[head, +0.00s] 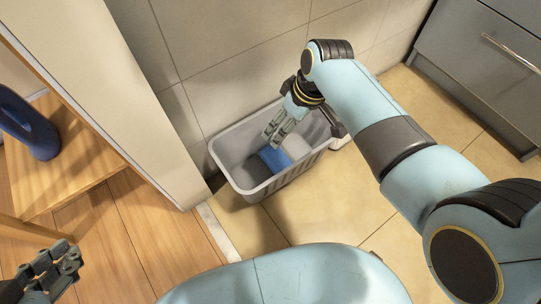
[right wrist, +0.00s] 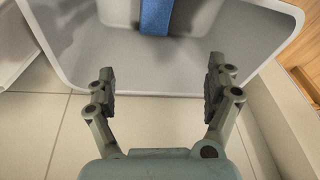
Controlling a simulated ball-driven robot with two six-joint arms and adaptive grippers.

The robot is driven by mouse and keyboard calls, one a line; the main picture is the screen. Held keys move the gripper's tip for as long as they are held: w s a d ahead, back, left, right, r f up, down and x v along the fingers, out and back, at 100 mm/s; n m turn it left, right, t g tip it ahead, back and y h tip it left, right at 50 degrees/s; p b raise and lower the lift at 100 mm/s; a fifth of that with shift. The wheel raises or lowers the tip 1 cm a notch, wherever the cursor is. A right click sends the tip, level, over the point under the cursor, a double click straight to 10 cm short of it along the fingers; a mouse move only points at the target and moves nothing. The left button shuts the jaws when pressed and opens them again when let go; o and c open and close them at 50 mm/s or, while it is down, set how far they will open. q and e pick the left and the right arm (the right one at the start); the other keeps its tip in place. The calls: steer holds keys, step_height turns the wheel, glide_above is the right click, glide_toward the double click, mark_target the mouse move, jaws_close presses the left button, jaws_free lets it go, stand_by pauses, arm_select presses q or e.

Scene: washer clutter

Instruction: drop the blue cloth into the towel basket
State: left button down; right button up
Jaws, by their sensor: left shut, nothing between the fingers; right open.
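The grey towel basket (head: 262,191) stands on the tiled floor against the wall. The blue cloth (head: 273,159) lies inside it, and it also shows in the right wrist view (right wrist: 156,16) at the top. My right gripper (head: 273,136) is above the basket, pointing down into it. In the right wrist view its fingers (right wrist: 161,68) are open and apart, with nothing between them, at the basket's near rim (right wrist: 150,85). My left gripper (head: 68,259) is shut and empty at the lower left, far from the basket.
A wooden shelf (head: 75,165) with a dark blue object (head: 28,125) stands at the left, behind a white panel (head: 125,85). A grey cabinet (head: 480,75) is at the right. Floor in front of the basket is clear.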

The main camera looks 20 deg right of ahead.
steer(key=v, duration=1)
steer(key=shift+f, duration=0.15)
